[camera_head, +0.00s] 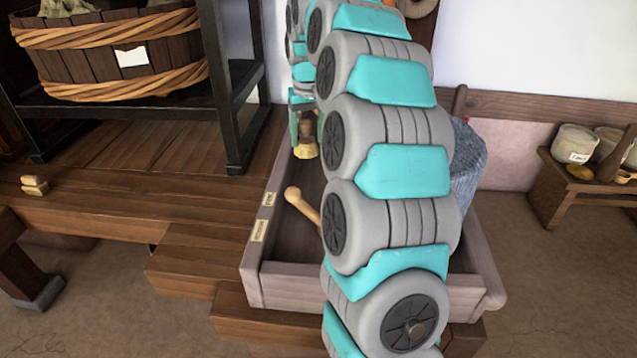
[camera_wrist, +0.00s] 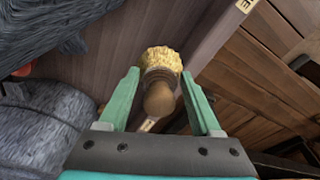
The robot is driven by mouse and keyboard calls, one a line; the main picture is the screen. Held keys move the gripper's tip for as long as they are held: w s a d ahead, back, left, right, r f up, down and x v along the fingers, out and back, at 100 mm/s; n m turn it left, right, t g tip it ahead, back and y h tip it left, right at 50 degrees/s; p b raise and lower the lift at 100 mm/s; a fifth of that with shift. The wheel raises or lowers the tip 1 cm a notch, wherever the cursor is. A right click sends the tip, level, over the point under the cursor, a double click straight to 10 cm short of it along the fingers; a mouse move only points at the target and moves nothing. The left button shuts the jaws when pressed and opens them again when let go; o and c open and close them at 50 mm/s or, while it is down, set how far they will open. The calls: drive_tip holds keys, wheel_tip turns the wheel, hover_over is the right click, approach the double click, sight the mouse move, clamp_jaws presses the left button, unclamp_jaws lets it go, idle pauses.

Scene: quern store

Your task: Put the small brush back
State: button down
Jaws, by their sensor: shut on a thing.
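The small brush (camera_head: 306,150) has a brown wooden handle and pale yellow bristles. It hangs bristles down in my gripper (camera_head: 303,108), over the far left part of an open wooden tray (camera_head: 253,283). In the wrist view my gripper (camera_wrist: 163,100) has its two green fingers on either side of the brush (camera_wrist: 160,98), whose handle end faces the camera. I cannot tell whether the bristles touch the tray floor. My arm hides much of the tray's middle and right. Small labels (camera_head: 259,231) sit on the tray's left rim.
A pale wooden handle (camera_head: 303,206) leans inside the tray, partly hidden by my arm. A grey-blue cloth-like bundle (camera_head: 467,165) is at the tray's right. A bound tub (camera_head: 100,55) stands on a dark rack at left. Pots (camera_head: 575,146) stand on a small bench at right.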

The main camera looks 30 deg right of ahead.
drive_tip(key=shift+w+d+f, duration=0.1)
drive_tip(key=shift+d+f, duration=0.05)
drive_tip(key=shift+f, duration=0.35)
drive_tip(key=shift+d+f, duration=0.15)
drive_tip(key=shift+f, duration=0.35)
wheel_tip(320, 180, down, 10)
drive_tip(key=shift+r, duration=0.25)
drive_tip(key=shift+c, duration=0.2)
unclamp_jaws()
drive_tip(key=r, duration=0.4)
drive_tip(key=s+r, duration=0.1)
drive_tip(key=r, duration=0.7)
drive_tip(key=shift+s+a, duration=0.25)
drive_tip(key=shift+s, duration=0.1)
